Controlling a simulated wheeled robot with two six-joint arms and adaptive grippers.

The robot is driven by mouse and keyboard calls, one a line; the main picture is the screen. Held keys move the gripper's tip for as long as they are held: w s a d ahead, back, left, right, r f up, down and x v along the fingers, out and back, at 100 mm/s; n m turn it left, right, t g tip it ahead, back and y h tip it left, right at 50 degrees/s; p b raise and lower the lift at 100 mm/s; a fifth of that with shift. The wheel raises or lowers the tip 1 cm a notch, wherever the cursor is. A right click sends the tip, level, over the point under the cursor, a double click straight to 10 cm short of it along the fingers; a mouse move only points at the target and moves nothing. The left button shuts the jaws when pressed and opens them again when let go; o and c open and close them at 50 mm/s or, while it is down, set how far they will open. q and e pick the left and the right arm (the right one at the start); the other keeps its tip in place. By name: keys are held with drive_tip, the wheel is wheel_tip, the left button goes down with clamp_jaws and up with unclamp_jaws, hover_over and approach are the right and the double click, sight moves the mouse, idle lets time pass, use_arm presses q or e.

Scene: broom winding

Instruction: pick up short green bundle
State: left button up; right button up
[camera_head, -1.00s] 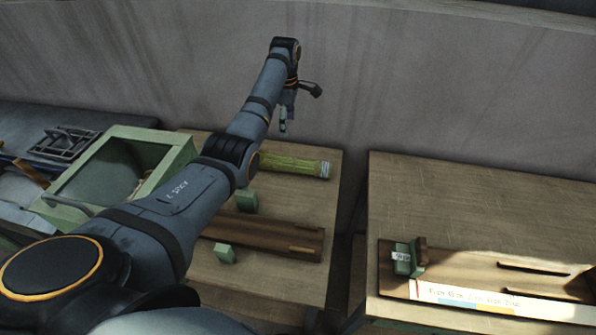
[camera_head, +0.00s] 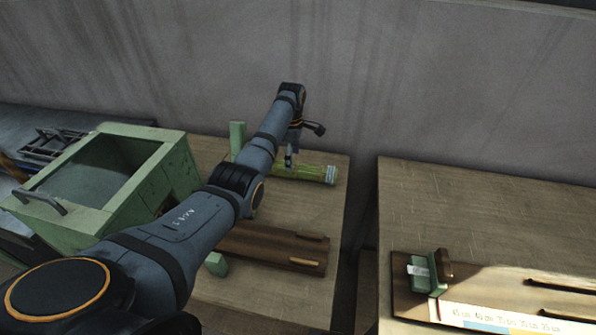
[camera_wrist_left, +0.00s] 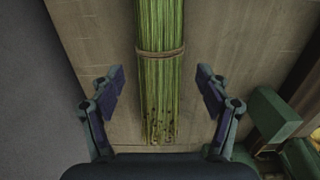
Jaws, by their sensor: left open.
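The short green bundle (camera_head: 306,172) lies on the left wooden table near its back edge, partly hidden by my left arm in the head view. In the left wrist view the bundle (camera_wrist_left: 160,70) is a set of green stalks bound by a tan band. My left gripper (camera_head: 289,160) is above the bundle in the head view. In the left wrist view the left gripper (camera_wrist_left: 160,82) is open, with one finger on each side of the bundle's end and a gap on both sides. My right gripper is not in view.
A green box frame (camera_head: 110,180) stands left of the bundle. A green upright block (camera_head: 237,138) is behind my arm, and a dark wooden board (camera_head: 285,248) lies in front. A second table (camera_head: 480,205) at right holds a ruler board (camera_head: 500,318). A wall stands behind.

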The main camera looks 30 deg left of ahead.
use_arm(q)
drive_tip(key=f, duration=0.5)
drive_tip(key=shift+a+f, duration=0.15)
drive_tip(key=shift+a, duration=0.05)
drive_tip(key=shift+c, duration=0.4)
drive_tip(key=c, duration=1.2)
